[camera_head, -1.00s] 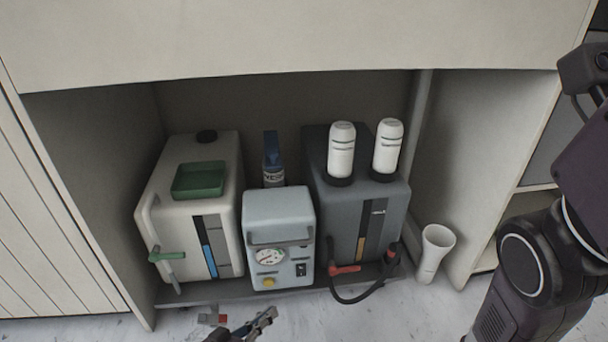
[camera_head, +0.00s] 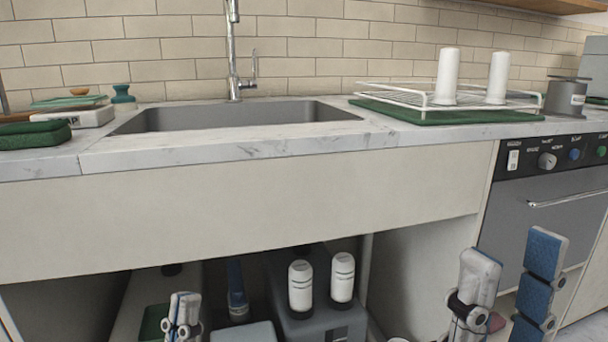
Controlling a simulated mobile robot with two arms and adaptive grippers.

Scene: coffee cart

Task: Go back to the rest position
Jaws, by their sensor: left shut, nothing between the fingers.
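My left gripper (camera_head: 184,300) is at the bottom left, in front of the open cabinet under the sink. Its fingers are together and hold nothing. My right gripper (camera_head: 513,252) is at the lower right, in front of the oven. Its two fingers stand apart, with blue pads showing on one, and I see nothing held between them. Both arms are mostly below the picture.
The sink (camera_head: 235,117) is set in the marble counter (camera_head: 230,150). A drying rack (camera_head: 400,97) holds white cups (camera_head: 446,76) on a green mat (camera_head: 430,117). Under the counter stand a grey unit with white bottles (camera_head: 301,285) and a blue bottle (camera_head: 236,290).

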